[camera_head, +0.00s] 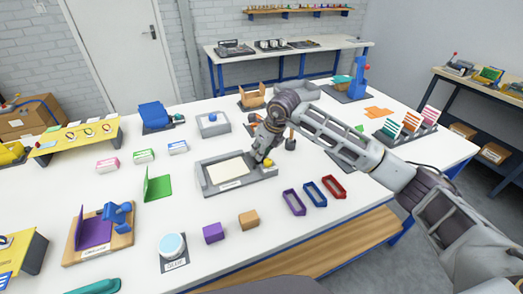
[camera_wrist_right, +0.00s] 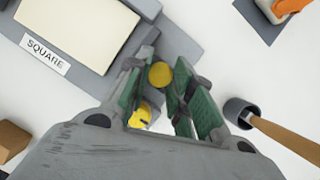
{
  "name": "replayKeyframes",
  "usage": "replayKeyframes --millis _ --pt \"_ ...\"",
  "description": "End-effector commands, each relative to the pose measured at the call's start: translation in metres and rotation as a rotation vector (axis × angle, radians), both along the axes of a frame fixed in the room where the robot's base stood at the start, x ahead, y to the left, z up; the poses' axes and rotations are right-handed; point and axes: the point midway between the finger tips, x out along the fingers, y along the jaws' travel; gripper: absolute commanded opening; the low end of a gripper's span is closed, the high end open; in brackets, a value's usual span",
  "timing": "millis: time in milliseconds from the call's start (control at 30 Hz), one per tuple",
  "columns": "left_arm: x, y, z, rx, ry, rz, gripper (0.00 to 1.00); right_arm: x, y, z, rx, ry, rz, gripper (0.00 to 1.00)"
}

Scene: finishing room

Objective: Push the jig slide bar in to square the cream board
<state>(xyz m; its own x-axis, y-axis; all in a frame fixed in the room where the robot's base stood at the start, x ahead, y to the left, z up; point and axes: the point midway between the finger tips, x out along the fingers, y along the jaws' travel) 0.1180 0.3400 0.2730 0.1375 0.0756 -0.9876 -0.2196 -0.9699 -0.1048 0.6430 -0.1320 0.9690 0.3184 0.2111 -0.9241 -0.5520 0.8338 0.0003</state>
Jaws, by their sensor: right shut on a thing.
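The grey jig (camera_head: 212,188) lies on the white table, with a label reading SQUARE in the wrist view (camera_wrist_right: 45,57). The cream board (camera_head: 230,171) lies flat in it, and its pale face fills the upper left of the wrist view (camera_wrist_right: 78,25). A yellow knob (camera_head: 268,162) stands at the jig's right end, on the slide bar side. My right gripper (camera_head: 262,153) is there, its green-padded fingers shut around the yellow knob (camera_wrist_right: 160,75). The fingers hide much of the bar, so I cannot tell its gap to the board. My left gripper is not in view.
Purple (camera_head: 294,202), blue (camera_head: 315,194) and red (camera_head: 333,187) frames lie right of the jig. A purple cube (camera_head: 213,233) and an orange cube (camera_head: 249,220) sit in front. A wooden-handled tool (camera_wrist_right: 241,111) lies close beside my right gripper.

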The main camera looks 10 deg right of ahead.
Motion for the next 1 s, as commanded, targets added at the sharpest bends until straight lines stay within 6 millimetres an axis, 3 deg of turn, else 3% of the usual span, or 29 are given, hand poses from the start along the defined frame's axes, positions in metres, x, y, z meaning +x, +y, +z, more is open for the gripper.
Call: replayKeyframes --millis 300,467,633,667,800,1000 --pt "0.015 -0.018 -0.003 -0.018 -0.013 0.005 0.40 -0.006 0.032 0.000 0.001 -0.003 0.002 0.00" --pt "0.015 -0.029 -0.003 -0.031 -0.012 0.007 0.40 -0.006 0.035 0.001 0.000 -0.002 0.000 0.00" --pt "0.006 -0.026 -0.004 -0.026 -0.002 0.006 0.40 -0.006 0.035 0.001 0.000 -0.002 0.000 0.00" --pt "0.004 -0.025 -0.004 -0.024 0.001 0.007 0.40 -0.006 0.035 0.001 0.000 -0.002 0.000 0.26" --pt "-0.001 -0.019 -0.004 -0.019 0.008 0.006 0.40 -0.006 0.035 0.001 0.001 -0.002 0.000 0.44" --pt "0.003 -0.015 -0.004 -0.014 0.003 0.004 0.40 -0.007 0.035 0.000 0.001 -0.001 0.000 0.46"
